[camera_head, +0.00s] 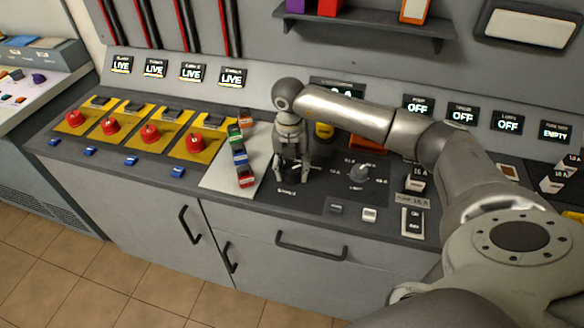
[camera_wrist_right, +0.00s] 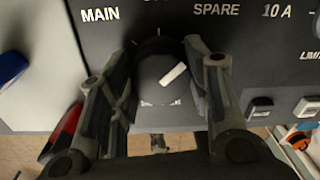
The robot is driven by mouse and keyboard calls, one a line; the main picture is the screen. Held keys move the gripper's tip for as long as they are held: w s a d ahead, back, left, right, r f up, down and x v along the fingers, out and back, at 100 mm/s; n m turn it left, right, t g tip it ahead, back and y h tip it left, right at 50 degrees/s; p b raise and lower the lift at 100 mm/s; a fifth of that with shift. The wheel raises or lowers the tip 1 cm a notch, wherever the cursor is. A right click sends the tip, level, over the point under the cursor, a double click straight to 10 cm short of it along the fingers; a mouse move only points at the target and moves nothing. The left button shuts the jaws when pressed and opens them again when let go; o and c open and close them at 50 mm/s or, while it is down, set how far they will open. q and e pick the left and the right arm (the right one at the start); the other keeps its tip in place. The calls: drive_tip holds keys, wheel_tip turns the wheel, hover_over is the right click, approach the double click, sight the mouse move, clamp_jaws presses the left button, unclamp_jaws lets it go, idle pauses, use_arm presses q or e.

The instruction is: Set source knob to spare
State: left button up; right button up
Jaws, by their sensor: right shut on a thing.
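The source knob (camera_wrist_right: 158,80) is a dark round knob with a white pointer mark, seen between my right gripper's fingers in the right wrist view. The mark slants to the upper right, on the side of the SPARE label (camera_wrist_right: 216,9). The MAIN label (camera_wrist_right: 99,14) is at the upper left. My right gripper (camera_head: 291,174) reaches down to the dark panel in the head view and is shut on the knob; its fingers (camera_wrist_right: 165,68) flank it in the wrist view. In the head view the gripper mostly hides the knob. My left gripper is not in view.
A limit knob (camera_head: 359,173) stands on the panel to the right. A white plate (camera_head: 222,174) with red, blue and green pieces lies close on the left. Yellow plates with red knobs (camera_head: 151,133) are farther left. A shelf (camera_head: 370,27) overhangs behind.

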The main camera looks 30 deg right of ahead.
sight(291, 168)
drive_tip(key=shift+w+r, duration=0.1)
drive_tip(key=o, duration=1)
wheel_tip(291, 168, up, 12)
drive_tip(key=shift+a+f, duration=0.1)
idle(0.4)
